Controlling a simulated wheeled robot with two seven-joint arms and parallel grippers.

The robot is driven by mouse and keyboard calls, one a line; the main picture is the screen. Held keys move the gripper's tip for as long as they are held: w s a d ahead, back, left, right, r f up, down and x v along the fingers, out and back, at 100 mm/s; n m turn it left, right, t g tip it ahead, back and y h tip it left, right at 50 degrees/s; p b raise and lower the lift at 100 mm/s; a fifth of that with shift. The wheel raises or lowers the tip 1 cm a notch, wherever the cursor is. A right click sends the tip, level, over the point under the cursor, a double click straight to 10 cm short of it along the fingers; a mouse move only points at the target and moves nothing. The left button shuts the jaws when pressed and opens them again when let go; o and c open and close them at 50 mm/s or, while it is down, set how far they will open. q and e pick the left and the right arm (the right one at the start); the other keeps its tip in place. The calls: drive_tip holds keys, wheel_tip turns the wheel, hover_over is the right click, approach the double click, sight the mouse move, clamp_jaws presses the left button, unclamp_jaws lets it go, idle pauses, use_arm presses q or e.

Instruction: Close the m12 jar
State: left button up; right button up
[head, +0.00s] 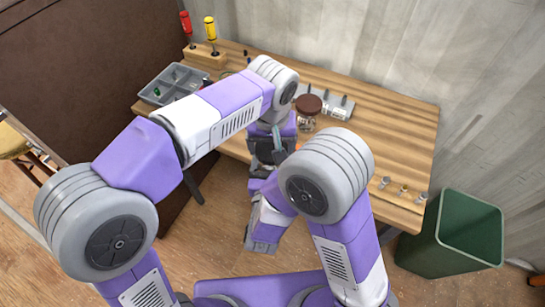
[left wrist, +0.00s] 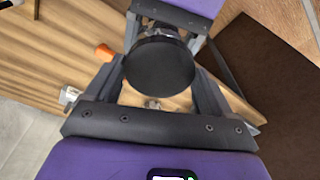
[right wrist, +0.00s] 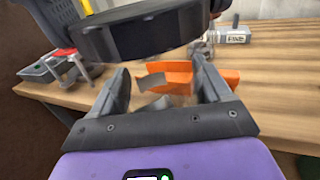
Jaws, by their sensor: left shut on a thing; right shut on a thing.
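My left gripper (head: 270,150) is in front of the table's near edge, pointing down, and my right gripper faces it from below. In the left wrist view a round dark lid (left wrist: 158,63) sits flat between the left fingers, which are shut on it. In the right wrist view the right gripper (right wrist: 158,88) is shut on what looks like a clear glass jar (right wrist: 155,82), with grey shapes showing in it.
Another jar with a brown lid (head: 308,104) stands on the wooden table (head: 385,130) beside a labelled rack (head: 337,106). A grey divided tray (head: 168,88) and screwdrivers are at the left. A green bin (head: 455,235) stands at the right. Orange parts (right wrist: 175,75) lie near the edge.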

sight(270, 155)
use_arm(q)
drive_tip(key=shift+s, duration=0.15)
idle(0.3)
drive_tip(key=shift+f, duration=0.1)
drive_tip(key=shift+f, duration=0.85)
drive_tip(key=shift+f, duration=0.8)
drive_tip(key=m, duration=0.7)
drive_tip(key=shift+a+f+h, duration=0.15)
drive_tip(key=shift+a+h, duration=0.1)
drive_tip(key=shift+h, duration=0.05)
drive_tip(key=o, duration=0.9)
drive_tip(key=shift+c, duration=0.2)
drive_tip(key=shift+d, duration=0.1)
